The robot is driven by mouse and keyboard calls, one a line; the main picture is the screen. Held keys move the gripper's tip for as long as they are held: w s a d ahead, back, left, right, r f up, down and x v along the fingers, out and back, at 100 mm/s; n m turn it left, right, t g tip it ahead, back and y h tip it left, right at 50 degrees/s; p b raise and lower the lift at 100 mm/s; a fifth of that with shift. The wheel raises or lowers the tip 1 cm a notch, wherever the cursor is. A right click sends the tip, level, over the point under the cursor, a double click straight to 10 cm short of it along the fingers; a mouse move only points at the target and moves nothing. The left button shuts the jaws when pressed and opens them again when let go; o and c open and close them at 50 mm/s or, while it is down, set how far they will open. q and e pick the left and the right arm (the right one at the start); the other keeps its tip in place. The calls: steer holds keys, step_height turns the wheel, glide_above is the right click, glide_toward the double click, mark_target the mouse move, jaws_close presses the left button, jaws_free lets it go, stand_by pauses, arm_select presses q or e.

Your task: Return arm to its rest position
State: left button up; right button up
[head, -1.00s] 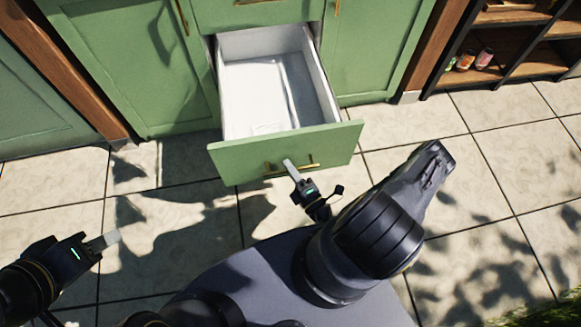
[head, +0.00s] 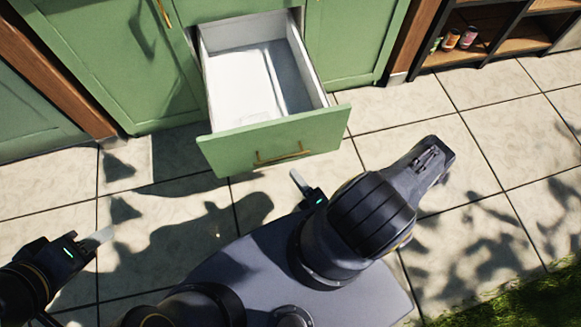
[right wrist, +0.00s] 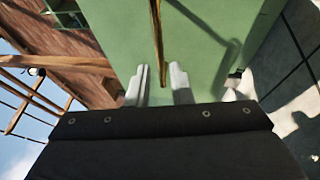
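My right gripper (head: 297,180) is just below the front of an open drawer (head: 240,154) in the head view, apart from its brass handle (head: 283,157). In the right wrist view, its two pale fingers (right wrist: 160,86) stand apart with nothing between them, and the brass handle (right wrist: 157,42) shows ahead of the gap. My left gripper (head: 98,238) is over the floor tiles at the lower left, away from the cabinet; its fingers overlap from this side. My right arm is bent above my base.
The drawer of the green cabinet (head: 350,45) sticks out over the tiled floor, and its white inside looks empty. A dark shelf (head: 500,48) with small jars (head: 459,38) stands at the upper right. Tiles at the right are clear, with grass (head: 530,300) at the lower right corner.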

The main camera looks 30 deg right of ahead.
stand_by(0.6)
